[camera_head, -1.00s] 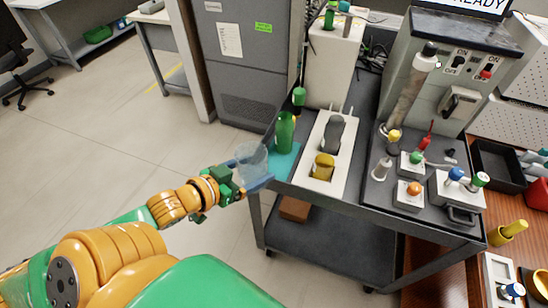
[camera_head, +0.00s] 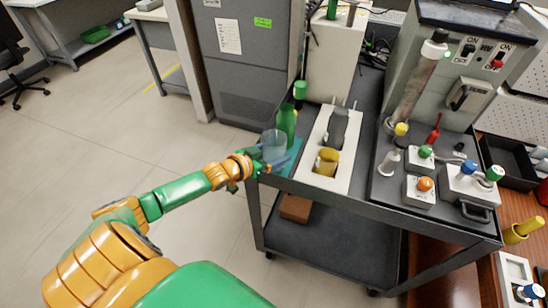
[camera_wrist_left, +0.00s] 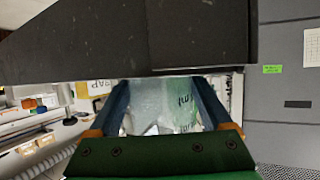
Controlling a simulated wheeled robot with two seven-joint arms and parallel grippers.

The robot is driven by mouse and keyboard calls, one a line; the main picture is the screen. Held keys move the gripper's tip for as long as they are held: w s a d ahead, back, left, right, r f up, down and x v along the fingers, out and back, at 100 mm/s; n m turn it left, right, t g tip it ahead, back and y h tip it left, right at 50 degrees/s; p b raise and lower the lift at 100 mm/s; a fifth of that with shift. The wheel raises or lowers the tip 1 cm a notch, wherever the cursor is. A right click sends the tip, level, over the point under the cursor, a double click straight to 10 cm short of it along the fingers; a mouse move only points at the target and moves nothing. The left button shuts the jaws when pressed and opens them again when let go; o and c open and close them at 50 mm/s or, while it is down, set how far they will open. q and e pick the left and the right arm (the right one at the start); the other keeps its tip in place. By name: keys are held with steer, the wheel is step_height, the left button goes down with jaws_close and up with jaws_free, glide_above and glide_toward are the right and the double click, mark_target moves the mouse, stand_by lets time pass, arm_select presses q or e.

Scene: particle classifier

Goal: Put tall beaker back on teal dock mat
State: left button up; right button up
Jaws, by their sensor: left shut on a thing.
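The tall clear beaker (camera_head: 273,146) is upright at the cart's left end, over the teal dock mat (camera_head: 291,163). I cannot tell whether its base touches the mat. My left gripper (camera_head: 272,162) is shut on the beaker from its left side. In the left wrist view the beaker (camera_wrist_left: 160,105) sits between the two blue fingers, with printed marks showing on its wall. The gripper and beaker hide part of the mat. My right gripper is not in view.
A green bottle (camera_head: 287,124) stands right behind the beaker. A white holder (camera_head: 342,171) with a yellow and a grey item is to the right. A grey cabinet (camera_head: 246,60) stands behind the cart.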

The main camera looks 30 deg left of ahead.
arm_select(q)
steer(key=shift+f, duration=0.4)
steer(key=shift+f, duration=0.15)
steer(key=o, duration=1.6)
